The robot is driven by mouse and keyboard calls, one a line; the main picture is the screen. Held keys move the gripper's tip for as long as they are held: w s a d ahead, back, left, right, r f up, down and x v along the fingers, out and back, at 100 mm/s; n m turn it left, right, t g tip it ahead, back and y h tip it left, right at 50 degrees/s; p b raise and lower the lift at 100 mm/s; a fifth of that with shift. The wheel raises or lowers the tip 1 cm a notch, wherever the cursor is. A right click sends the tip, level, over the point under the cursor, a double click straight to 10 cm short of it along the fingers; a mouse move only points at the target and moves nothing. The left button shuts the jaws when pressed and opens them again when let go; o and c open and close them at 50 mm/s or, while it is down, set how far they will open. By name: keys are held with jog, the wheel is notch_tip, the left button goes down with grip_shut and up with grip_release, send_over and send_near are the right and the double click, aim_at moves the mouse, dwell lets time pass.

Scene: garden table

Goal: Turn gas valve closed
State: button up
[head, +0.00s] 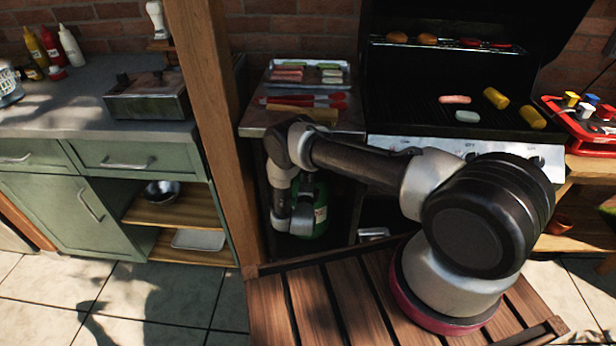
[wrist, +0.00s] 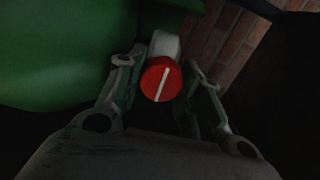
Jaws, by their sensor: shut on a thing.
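The gas valve is a round red knob (wrist: 160,80) with a white line across its face, in the middle of the wrist view. The line runs nearly upright, its top leaning a little right. The knob sits in front of a pale grey valve body (wrist: 165,46). The green gas cylinder (wrist: 50,50) fills the upper left there, and part of it shows in the head view (head: 321,208) inside the grill's lower cabinet. My gripper (wrist: 163,66) is shut on the knob, one finger on each side. In the head view my arm hides the knob.
The grill (head: 440,110) stands above and right of the cabinet, with food on its grate. A side shelf (head: 255,120) with trays and tongs lies over the cylinder. A wooden post (head: 215,120) stands just left. A slatted wooden table (head: 320,310) is in front.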

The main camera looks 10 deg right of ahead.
jog(key=o, duration=1)
jog(key=v, duration=1.2)
